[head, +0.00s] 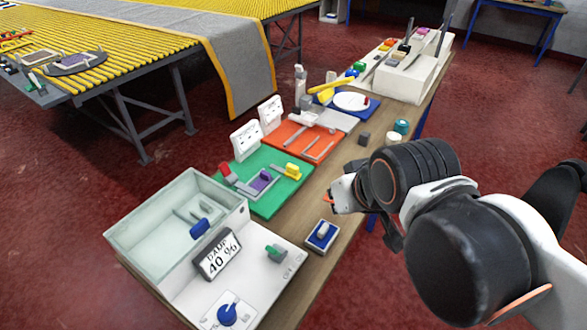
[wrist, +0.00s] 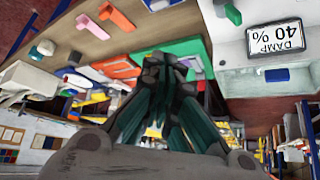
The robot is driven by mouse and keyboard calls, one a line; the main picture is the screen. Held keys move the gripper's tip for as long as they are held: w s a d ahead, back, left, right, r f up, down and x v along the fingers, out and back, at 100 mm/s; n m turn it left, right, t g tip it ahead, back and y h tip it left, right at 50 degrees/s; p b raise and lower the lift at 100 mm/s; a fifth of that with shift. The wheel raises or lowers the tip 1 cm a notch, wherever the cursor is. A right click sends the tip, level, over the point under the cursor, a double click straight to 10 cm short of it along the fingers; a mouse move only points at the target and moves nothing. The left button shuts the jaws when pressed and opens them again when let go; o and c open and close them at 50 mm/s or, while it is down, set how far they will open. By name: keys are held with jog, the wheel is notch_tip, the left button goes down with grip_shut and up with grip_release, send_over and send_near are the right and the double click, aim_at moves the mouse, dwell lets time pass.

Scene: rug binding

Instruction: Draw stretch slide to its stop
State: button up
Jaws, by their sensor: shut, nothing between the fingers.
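The green board (head: 285,196) lies on the bench in the head view. On it are a purple block (head: 261,181) in a grey slide frame, a yellow block (head: 292,170) and a red-handled lever (head: 227,172). I cannot tell for sure which of these is the stretch slide. My gripper is to the right of the board, over the bench's right edge, apart from these parts. In the wrist view my gripper (wrist: 165,72) has its dark fingers together and empty. They hide part of the green board (wrist: 188,48) in that view.
A clear-walled box (head: 150,225) with a "DAMP 40 %" sign (head: 218,254) stands nearer. An orange board (head: 300,140) and white tray (head: 415,80) lie farther back. Bare wood (head: 318,190) runs along the right edge.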

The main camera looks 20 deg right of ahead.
jog(key=o, duration=0.9)
jog(key=shift+w+r, duration=0.25)
jog(key=shift+r, duration=0.05)
jog(key=o, duration=0.3)
jog(key=w+r, duration=0.1)
jog(key=w, duration=0.1)
jog(key=w+r+m+g+p, duration=0.1)
jog(key=w, duration=0.1)
jog(key=w+r+m, duration=0.1)
jog(key=w, duration=0.1)
jog(key=shift+w+r+g, duration=0.3)
jog(key=shift+w+g, duration=0.05)
jog(key=shift+g, duration=0.05)
jog(key=shift+o, duration=0.2)
jog(key=m+g+p, duration=0.4)
jog(key=m+g, duration=0.1)
jog(key=m, duration=0.3)
send_over(293, 166)
notch_tip(293, 166, down, 9)
notch_tip(293, 166, down, 13)
jog(key=b, duration=0.3)
jog(key=shift+f+b, duration=0.2)
jog(key=shift+b, duration=0.2)
